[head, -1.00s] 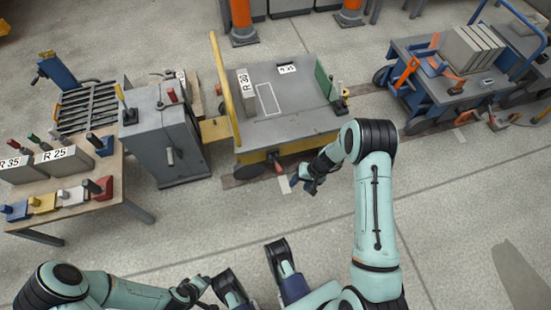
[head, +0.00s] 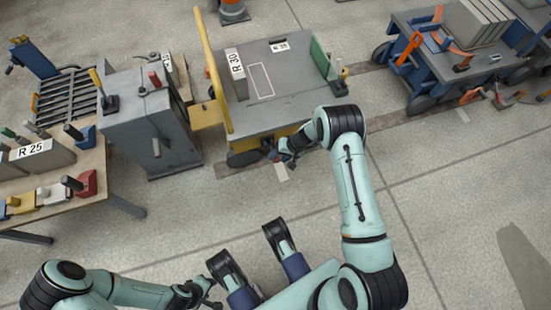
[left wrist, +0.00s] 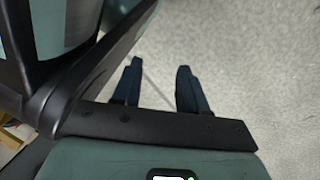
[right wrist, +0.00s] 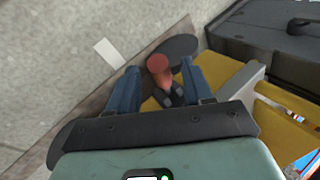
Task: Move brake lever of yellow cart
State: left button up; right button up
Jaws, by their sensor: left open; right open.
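The yellow cart (head: 290,106) has a grey deck and a tall yellow rail on its left. Its red-ended brake lever (right wrist: 158,65) shows in the right wrist view, low at the cart's yellow side. My right gripper (right wrist: 156,76) is open, with one finger on each side of the lever. I cannot tell whether either finger touches it. In the head view my right gripper (head: 280,158) is at the cart's near lower edge and largely hides the lever. My left gripper (left wrist: 160,66) is open and empty over bare floor.
A grey cabinet (head: 145,125) stands left of the cart, and a table with blocks (head: 100,165) is farther left. A blue cart (head: 450,65) stands at the right. A white floor mark (right wrist: 109,53) lies near the lever. The floor in front is clear.

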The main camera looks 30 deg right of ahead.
pick_arm(q)
jog(key=shift+s+a+f+g+b, duration=0.1)
jog(key=shift+s+f+g+b, duration=0.3)
jog(key=shift+s, duration=0.45)
pick_arm(e)
jog(key=shift+x, duration=1.3)
